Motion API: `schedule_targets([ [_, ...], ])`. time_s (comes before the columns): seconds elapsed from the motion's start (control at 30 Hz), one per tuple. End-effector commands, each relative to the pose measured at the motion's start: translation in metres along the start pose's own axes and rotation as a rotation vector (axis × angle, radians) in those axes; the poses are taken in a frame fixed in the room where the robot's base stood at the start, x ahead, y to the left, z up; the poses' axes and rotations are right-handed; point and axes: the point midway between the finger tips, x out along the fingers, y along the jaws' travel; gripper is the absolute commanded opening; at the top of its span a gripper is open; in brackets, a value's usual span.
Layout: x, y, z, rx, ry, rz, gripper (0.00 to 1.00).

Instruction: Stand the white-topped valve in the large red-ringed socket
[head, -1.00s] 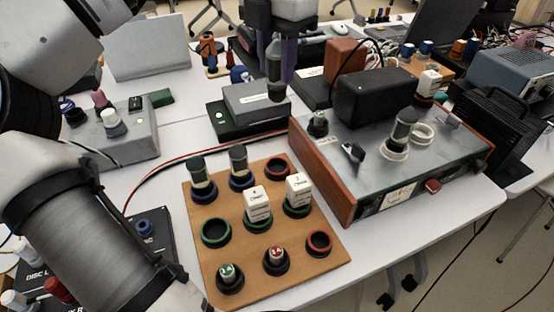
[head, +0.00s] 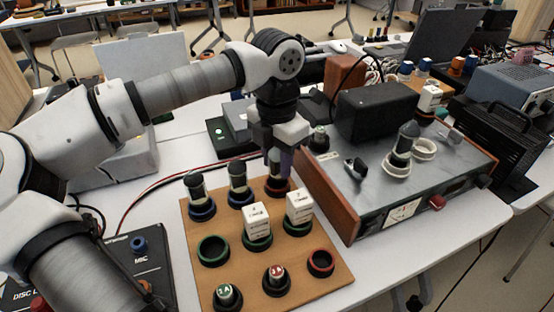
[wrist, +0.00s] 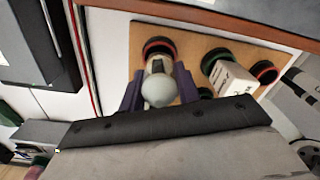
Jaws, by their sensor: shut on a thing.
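My gripper (head: 278,158) is shut on the white-topped valve, pointing down at the back right corner of the wooden socket board (head: 296,289). In the wrist view the valve's round white top (wrist: 158,91) shows between the purple fingers. The large red-ringed socket (head: 278,190) is directly under it; its ring also shows in the wrist view (wrist: 160,43). The valve looks roughly upright and its lower end meets the ring in the picture. The fingers hide much of it, and I cannot tell whether its base is inside the socket.
Two dark-topped valves (head: 238,183) stand in blue-ringed sockets to the left. Two white labelled blocks (head: 299,206) stand close in front. A smaller red-ringed socket (head: 320,263) and a green-ringed socket (head: 213,250) are empty. A wood-sided amplifier (head: 333,200) rises close on the right.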

Motion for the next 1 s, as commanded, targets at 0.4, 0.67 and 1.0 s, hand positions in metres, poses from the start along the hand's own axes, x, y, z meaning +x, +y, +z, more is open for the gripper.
schedule_targets([
  [0.4,0.0072,0.0002,0.0001,0.0,-0.001,0.001,0.1],
  [0.67,0.0074,0.0002,0.0001,0.0,-0.001,0.001,0.54],
  [1.0,0.0029,0.0002,0.0001,0.0,-0.001,0.001,0.54],
])
